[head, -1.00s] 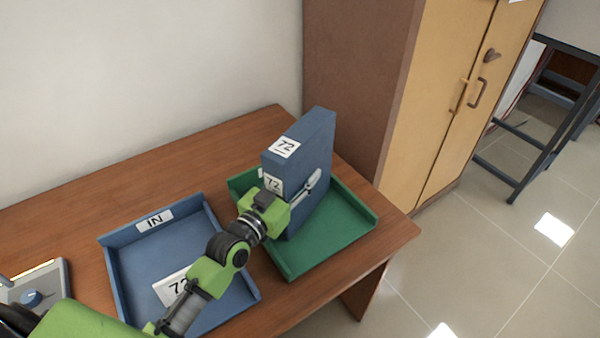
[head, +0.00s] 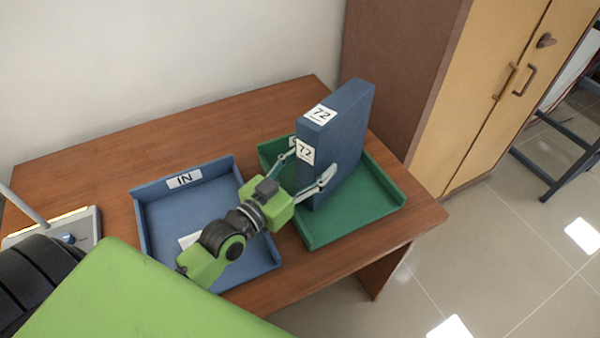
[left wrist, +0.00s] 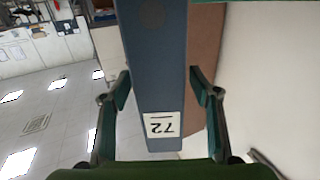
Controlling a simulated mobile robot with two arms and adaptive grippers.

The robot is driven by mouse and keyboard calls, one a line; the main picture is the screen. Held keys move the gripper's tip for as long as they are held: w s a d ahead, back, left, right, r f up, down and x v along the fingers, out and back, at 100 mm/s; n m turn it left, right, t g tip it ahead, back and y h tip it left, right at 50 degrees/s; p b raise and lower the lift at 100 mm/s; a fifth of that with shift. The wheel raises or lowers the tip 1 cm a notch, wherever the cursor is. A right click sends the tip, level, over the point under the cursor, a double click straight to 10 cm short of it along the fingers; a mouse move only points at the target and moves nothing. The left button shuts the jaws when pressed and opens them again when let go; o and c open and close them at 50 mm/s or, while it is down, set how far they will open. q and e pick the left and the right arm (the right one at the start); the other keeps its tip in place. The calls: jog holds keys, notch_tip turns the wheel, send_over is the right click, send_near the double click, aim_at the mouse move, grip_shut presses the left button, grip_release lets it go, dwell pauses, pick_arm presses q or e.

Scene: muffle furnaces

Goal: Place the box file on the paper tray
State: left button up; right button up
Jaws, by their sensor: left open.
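The blue box file (head: 340,135), labelled 72 on its top and spine, stands upright in the green paper tray (head: 370,210). My left gripper (head: 308,168) is open, with one finger on each side of the file's spine end. In the left wrist view the box file (left wrist: 152,65) lies between the spread fingers of the left gripper (left wrist: 160,90), with gaps visible on both sides. A blue paper tray (head: 190,215) marked IN sits left of the green one, partly covered by my arm. My right gripper is not in view.
Both trays are on a wooden desk (head: 245,125) against a pale wall. A grey device (head: 60,235) is at the desk's left. A wooden cabinet (head: 490,95) stands behind on the right.

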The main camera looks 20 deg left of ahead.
aim_at(305, 169)
pick_arm(q)
jog(key=v, duration=0.4)
jog(key=shift+s, duration=0.1)
jog(key=shift+r, duration=0.15)
